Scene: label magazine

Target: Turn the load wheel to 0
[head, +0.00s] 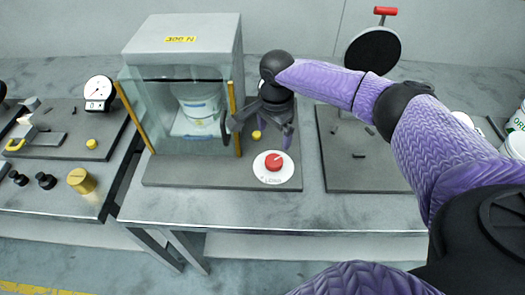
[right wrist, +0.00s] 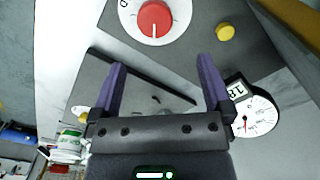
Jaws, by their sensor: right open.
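The load wheel is a red knob (head: 273,161) on a round white dial plate (head: 285,175), at the front of the dark base of the glass-walled machine. In the right wrist view the red knob (right wrist: 155,20) shows at the top, with a white pointer line running down the picture. A 0 mark shows on the dial's left side there; the dial's top is cut off. My right gripper (head: 259,131) is open and empty, above and behind the knob, apart from it. Its purple fingers (right wrist: 161,63) point towards the knob in the wrist view. My left gripper is not in view.
A glass-walled cabinet (head: 181,38) labelled 300 N, with a white tub (head: 200,103) inside, stands left of my gripper. A yellow button (right wrist: 225,32) is near the dial. A gauge with a digital readout (right wrist: 255,115) shows in the wrist view. Bare table lies in front.

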